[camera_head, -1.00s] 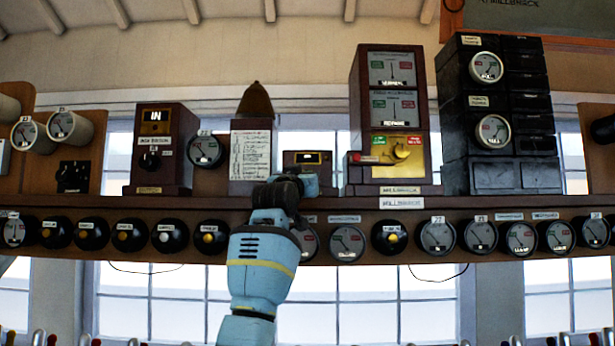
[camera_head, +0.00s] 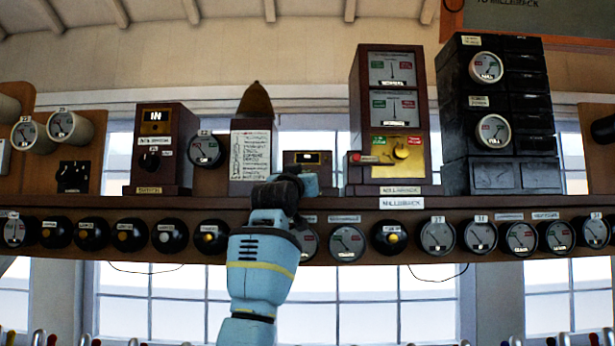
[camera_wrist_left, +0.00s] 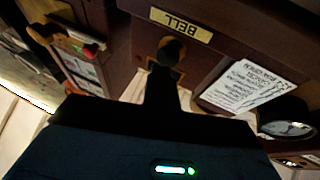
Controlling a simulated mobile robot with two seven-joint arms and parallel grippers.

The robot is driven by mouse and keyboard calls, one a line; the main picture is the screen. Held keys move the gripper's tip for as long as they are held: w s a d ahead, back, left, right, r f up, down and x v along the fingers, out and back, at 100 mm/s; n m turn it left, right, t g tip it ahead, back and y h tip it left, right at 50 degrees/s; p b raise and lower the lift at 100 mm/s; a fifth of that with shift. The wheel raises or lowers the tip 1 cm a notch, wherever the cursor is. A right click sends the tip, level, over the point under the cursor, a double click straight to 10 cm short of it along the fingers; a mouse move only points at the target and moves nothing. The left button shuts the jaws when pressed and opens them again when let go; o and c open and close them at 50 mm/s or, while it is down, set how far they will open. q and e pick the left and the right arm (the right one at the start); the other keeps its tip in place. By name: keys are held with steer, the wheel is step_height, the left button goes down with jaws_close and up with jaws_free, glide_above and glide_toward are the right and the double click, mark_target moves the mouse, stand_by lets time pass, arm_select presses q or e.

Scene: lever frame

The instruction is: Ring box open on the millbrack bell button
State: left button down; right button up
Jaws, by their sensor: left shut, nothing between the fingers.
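The bell button (camera_wrist_left: 168,50) is a dark round knob under a brass plate marked BELL (camera_wrist_left: 180,24), upside down in the left wrist view. My left gripper (camera_wrist_left: 164,78) is shut and empty, its tip in line with the knob; I cannot tell whether they touch. In the head view my left gripper (camera_head: 290,186) is in front of the shelf, below a small brown box with a display window (camera_head: 307,158); its fingertips and the button are hidden there. A MILLBRACK label (camera_head: 401,203) is on the shelf edge to the right. My right gripper is not in view.
A tall brown instrument (camera_head: 392,120) with dials and a gold panel stands right of the small box. A pointed wooden case (camera_head: 251,142) with a printed card stands left. A row of dials and plungers (camera_head: 438,236) runs along the shelf (camera_head: 70,203). Black cabinets (camera_head: 500,115) stand far right.

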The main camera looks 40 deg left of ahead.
arm_select(q)
steer(key=shift+w+a, duration=0.1)
steer(key=shift+w, duration=0.05)
steer(key=shift+w+a, duration=0.4)
steer(key=shift+w, duration=0.05)
steer(key=shift+d, duration=0.1)
steer(key=shift+s+d, duration=0.4)
steer(key=shift+s, duration=0.15)
steer(key=s+d, duration=0.3)
steer(key=s, duration=0.1)
steer(key=shift+d, duration=0.15)
stand_by(0.4)
